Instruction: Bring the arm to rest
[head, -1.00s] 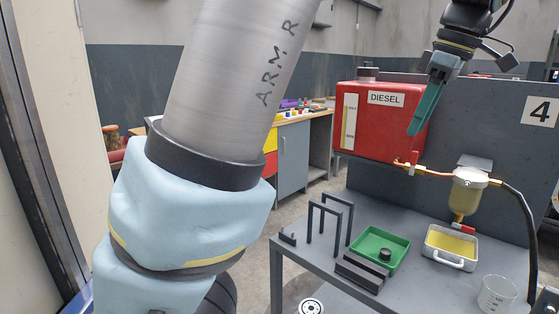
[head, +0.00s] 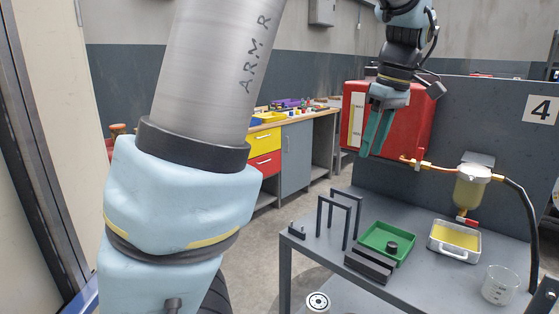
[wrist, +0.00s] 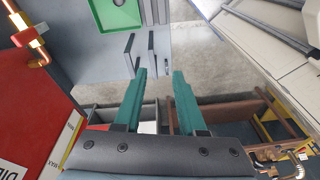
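My gripper (head: 377,136) is raised in front of the red diesel tank (head: 414,128) in the head view, with its green fingers pointing down. In the wrist view my gripper (wrist: 159,78) shows two green fingers apart with nothing between them, the floor visible beyond. It is well above the grey bench (head: 325,259) and touches nothing that I can see. My large grey arm link fills the left of the head view.
On the bench are black upright frames (head: 338,215), a green tray (head: 385,242) with a small dark part, a metal pan (head: 454,240) of yellow liquid and a beaker (head: 499,285). A fuel filter (head: 470,187) hangs behind. A workbench with drawers (head: 265,150) stands further back.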

